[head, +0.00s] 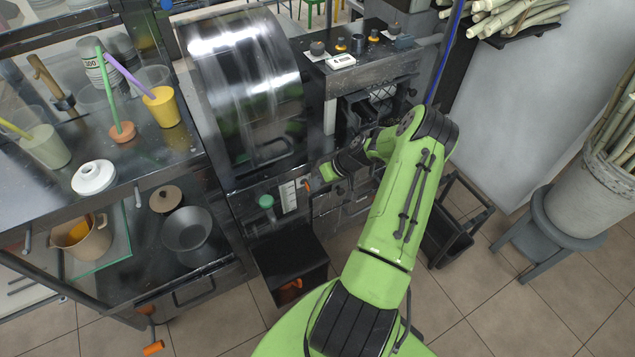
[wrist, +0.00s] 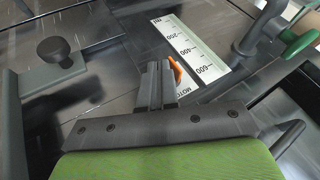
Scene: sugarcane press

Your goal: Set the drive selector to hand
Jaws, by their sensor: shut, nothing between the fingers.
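An orange lever (wrist: 176,71), which looks like the drive selector, shows just behind my gripper's fingers in the wrist view. A label partly reading "MOTO" (wrist: 181,89) is beside it, mostly covered by the gripper; no "hand" marking is readable. In the head view a small orange part (head: 307,185) shows at the press front, next to my gripper (head: 318,180). My gripper (wrist: 157,70) is shut and empty, its fingertips close to the lever's left side. I cannot tell whether they touch, nor which setting the lever is at.
A white millilitre scale (wrist: 192,49) lies beyond the fingers. A green-tipped part (wrist: 300,44) is at right, a black knob (wrist: 56,50) at left. The shiny press drum (head: 245,85) stands above; the counter with cups (head: 160,105) is at left.

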